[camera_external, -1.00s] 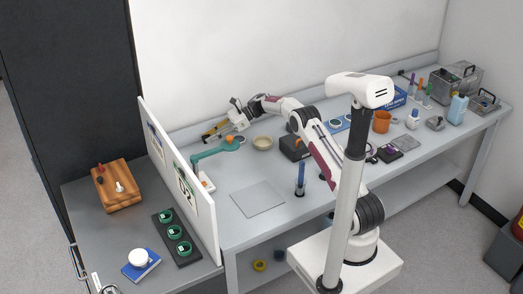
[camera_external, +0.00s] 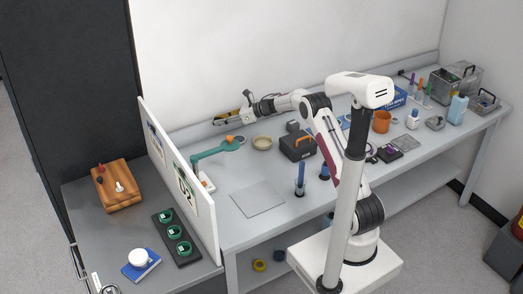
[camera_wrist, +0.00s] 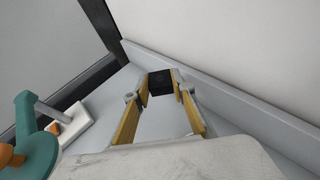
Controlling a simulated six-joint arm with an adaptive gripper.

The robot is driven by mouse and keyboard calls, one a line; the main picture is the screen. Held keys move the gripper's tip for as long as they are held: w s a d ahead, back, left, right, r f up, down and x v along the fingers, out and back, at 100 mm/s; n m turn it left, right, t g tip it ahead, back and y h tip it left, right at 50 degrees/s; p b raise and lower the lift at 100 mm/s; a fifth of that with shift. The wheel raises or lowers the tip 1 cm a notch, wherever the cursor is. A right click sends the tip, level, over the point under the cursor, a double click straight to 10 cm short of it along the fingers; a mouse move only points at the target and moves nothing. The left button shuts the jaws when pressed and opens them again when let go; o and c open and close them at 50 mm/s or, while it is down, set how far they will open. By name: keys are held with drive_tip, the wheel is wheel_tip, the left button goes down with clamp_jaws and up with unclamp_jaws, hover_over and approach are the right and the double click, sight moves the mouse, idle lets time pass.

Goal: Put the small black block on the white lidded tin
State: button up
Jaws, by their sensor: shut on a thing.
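In the wrist view the small black block (camera_wrist: 160,83) sits between the tips of my gripper's yellow-brown fingers (camera_wrist: 161,90), and they are shut on it. In the external view my gripper (camera_external: 225,118) is raised near the back wall, left of centre, pointing left; the block cannot be made out clearly there. A round white object (camera_external: 138,257), which looks like the white lidded tin, sits on a blue book (camera_external: 141,268) at the lower left, far from my gripper and beyond the white partition. It does not show in the wrist view.
The white partition (camera_external: 205,225) stands between the workbench and the left table. A teal arm with an orange knob (camera_external: 217,148) is below my gripper. A wooden block stand (camera_external: 118,188) and a black strip with green rings (camera_external: 190,255) flank the left table's free space.

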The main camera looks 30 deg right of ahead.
drive_tip(key=s+d+r+m+t+h, duration=0.2)
drive_tip(key=s+d+m+h, duration=0.15)
drive_tip(key=d, duration=0.55)
drive_tip(key=s+d+r+m+t+h, duration=0.1)
drive_tip(key=s+d+r+m+h, duration=0.2)
drive_tip(key=d, duration=0.5)
drive_tip(key=s+d+r+m+t+h, duration=0.1)
drive_tip(key=s+d+m+t+h, duration=0.15)
drive_tip(key=s+d, duration=0.45)
drive_tip(key=s+d+r+m+g+h, duration=0.1)
drive_tip(key=s+d+r+m+h, duration=0.2)
drive_tip(key=s+d, duration=0.3)
drive_tip(key=s+d+r+m+g+h, duration=0.1)
drive_tip(key=s+d+r+m+h, duration=0.2)
drive_tip(key=s, duration=1.1)
drive_tip(key=s+d+r+m+g+h, duration=0.2)
drive_tip(key=s+d+r+h, duration=0.1)
drive_tip(key=s+d, duration=0.6)
drive_tip(key=shift+s+d+r+m+h, duration=0.25)
drive_tip(key=shift+s+d+m+h, duration=0.15)
drive_tip(key=shift+s, duration=0.1)
drive_tip(key=shift+w, duration=0.1)
